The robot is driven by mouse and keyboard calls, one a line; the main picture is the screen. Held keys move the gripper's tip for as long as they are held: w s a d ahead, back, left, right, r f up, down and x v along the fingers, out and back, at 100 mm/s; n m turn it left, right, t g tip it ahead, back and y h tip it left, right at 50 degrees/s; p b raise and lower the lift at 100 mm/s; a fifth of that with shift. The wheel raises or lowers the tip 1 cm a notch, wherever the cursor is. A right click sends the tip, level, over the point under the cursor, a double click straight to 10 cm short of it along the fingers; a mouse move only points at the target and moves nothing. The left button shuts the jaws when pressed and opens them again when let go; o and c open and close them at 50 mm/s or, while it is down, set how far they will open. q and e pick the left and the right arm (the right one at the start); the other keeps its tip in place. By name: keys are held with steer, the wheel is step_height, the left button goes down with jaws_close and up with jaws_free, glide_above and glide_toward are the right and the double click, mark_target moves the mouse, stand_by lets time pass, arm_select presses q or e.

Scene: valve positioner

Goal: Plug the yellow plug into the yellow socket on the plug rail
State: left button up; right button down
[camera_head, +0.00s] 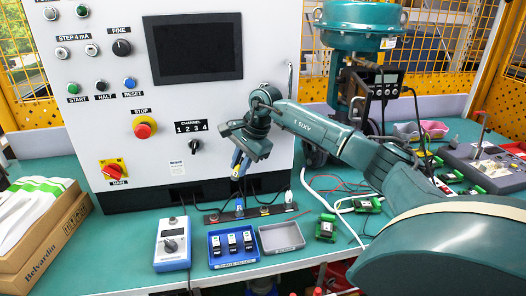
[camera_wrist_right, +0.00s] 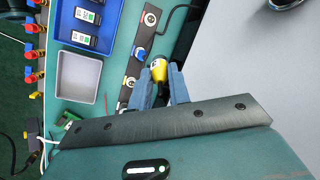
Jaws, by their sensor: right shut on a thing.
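The yellow plug (camera_wrist_right: 158,70) shows between the two blue fingers of my right gripper (camera_wrist_right: 162,84) in the right wrist view. The gripper is shut on it. In the head view my right gripper (camera_head: 240,165) points down above the plug rail (camera_head: 222,217), in front of the cabinet. The plug appears apart from the rail. In the head view a yellow spot (camera_head: 264,211) marks the rail. My left gripper is out of view.
A blue tray (camera_head: 233,265) with several small modules and an empty grey tray (camera_head: 281,238) lie in front of the rail. A blue-white meter (camera_head: 172,243) stands left. The grey cabinet (camera_head: 180,105) rises behind. Cables and green boards (camera_head: 326,228) lie right.

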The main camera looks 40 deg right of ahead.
steer(key=s+d+f+g, duration=0.1)
steer(key=f, duration=0.1)
steer(key=s+d+f+g+h+b, duration=0.1)
steer(key=d+f, duration=0.1)
steer(key=f, duration=0.1)
steer(key=s+d+f+g+h+b, duration=0.1)
steer(key=d+f, duration=0.1)
steer(key=f, duration=0.1)
steer(key=shift+s+d+m, duration=0.15)
steer(key=shift+s+m, duration=0.15)
steer(key=shift+f+b, duration=0.6)
steer(key=shift+f, duration=0.35)
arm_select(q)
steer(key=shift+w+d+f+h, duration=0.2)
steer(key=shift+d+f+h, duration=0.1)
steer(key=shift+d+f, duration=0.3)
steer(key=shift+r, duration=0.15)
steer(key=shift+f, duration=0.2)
arm_select(e)
steer(key=shift+f, duration=0.65)
stand_by(0.9)
steer(key=c, duration=1.2)
jaws_free()
steer(key=shift+c, duration=0.2)
